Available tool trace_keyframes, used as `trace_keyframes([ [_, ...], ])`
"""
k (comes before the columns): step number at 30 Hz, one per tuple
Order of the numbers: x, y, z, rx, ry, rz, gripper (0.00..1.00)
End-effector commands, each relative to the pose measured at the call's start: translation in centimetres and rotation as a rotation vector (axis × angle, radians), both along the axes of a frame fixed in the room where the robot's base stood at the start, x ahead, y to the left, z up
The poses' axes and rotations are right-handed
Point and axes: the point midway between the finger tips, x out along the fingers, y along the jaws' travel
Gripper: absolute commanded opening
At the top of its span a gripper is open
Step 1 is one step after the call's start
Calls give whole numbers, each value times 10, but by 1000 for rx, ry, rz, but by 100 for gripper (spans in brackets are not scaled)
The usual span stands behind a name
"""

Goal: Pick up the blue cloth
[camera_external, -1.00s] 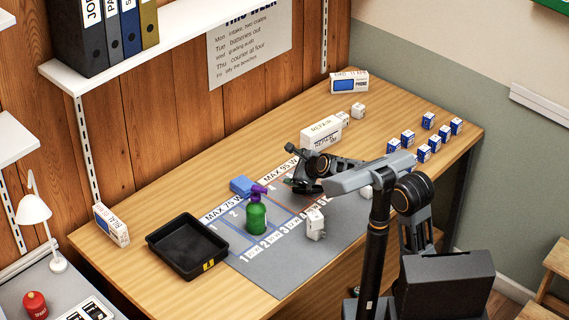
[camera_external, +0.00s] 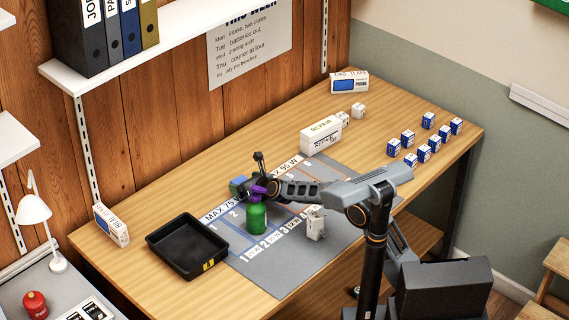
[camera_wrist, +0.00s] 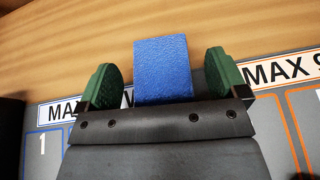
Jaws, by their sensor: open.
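The blue cloth (camera_wrist: 163,68) is a small folded block lying at the back edge of the grey mat, over the printed label strip. In the wrist view it sits between the two green-padded fingers of my gripper (camera_wrist: 163,82), with a gap on each side. In the external view the cloth (camera_external: 238,186) is partly hidden behind my gripper (camera_external: 254,183). My gripper is open and holds nothing. I cannot tell whether the fingers are low enough to be level with the cloth.
A black tray (camera_external: 160,243) is to the left. A white charger-like block (camera_external: 315,224) stands on the mat (camera_external: 280,280). A REPAIR box (camera_external: 320,136) and several small blue-and-white boxes (camera_external: 408,138) stand to the right.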

Motion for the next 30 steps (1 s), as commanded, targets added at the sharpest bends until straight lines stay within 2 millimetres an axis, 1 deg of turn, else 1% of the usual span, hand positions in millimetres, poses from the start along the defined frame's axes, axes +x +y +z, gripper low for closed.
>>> trace_keyframes([
  [3, 7, 6, -3, 0, 0, 0, 92],
  [6, 10, 9, -5, -1, -1, 0, 92],
  [14, 10, 9, -6, -1, -1, 0, 91],
  [30, 10, 9, -5, -1, -1, 0, 39],
])
